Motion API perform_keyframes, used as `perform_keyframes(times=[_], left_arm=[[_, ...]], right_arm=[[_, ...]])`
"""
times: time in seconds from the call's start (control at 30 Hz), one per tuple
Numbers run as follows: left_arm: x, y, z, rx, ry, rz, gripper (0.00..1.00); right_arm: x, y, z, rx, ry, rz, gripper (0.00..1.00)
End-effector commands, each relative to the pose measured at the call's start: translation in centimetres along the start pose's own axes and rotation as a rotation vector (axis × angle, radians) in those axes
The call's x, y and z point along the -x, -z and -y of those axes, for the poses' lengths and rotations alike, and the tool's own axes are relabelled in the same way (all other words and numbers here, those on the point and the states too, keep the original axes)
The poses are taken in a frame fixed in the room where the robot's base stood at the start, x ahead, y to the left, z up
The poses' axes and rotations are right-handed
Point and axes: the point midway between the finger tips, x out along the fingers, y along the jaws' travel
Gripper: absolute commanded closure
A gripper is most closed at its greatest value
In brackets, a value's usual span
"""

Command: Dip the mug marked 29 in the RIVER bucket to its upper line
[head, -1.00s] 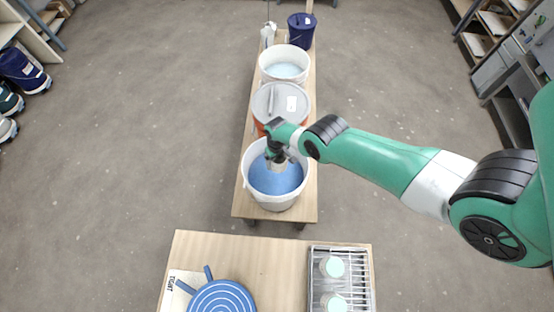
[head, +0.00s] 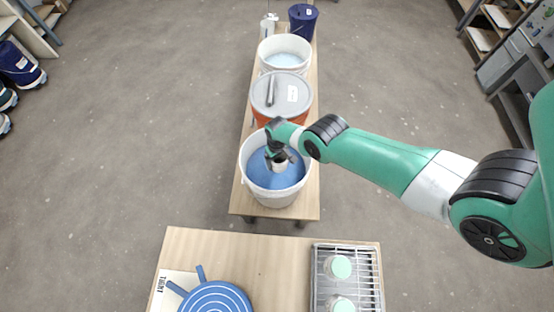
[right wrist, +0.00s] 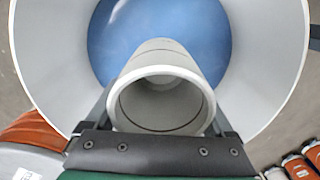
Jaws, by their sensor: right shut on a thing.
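My right gripper (head: 278,160) is shut on a pale grey-white mug (head: 279,166) at the near white bucket (head: 272,199). In the right wrist view the mug (right wrist: 160,92) has its hollow end towards the camera, with a dark line around the inside. Its far end points at the blue glaze (right wrist: 112,40). I cannot tell whether the mug touches the glaze. No number on the mug and no name on the bucket can be read. My left gripper is not in view.
Behind stand a lidded orange bucket (head: 270,115), an open white bucket with pale glaze (head: 285,42) and a dark blue bucket (head: 303,24). The near table holds a blue ringed disc (head: 216,300) and a wire rack (head: 367,285) with two pale green-topped pieces.

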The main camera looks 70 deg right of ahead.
Motion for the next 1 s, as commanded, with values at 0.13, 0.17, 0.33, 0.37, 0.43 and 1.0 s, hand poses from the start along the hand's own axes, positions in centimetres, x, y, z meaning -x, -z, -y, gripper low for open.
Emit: perform_keyframes(times=[0.13,0.17,0.33,0.37,0.43,1.0], left_arm=[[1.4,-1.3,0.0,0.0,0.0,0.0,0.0],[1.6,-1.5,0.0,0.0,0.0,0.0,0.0],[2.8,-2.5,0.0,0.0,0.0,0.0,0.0],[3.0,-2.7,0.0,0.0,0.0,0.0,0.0],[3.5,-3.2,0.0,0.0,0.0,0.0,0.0],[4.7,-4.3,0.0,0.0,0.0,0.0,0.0]], right_arm=[[-1.9,0.1,0.0,0.0,0.0,-0.001,0.9],[-2.2,0.1,0.0,0.0,0.0,-0.001,0.9],[-3.7,0.1,0.0,0.0,0.0,-0.001,0.9],[-4.0,0.1,0.0,0.0,0.0,-0.001,0.9],[-4.7,0.1,0.0,0.0,0.0,-0.001,0.9],[-6.3,0.0,0.0,0.0,0.0,-0.001,0.9]])
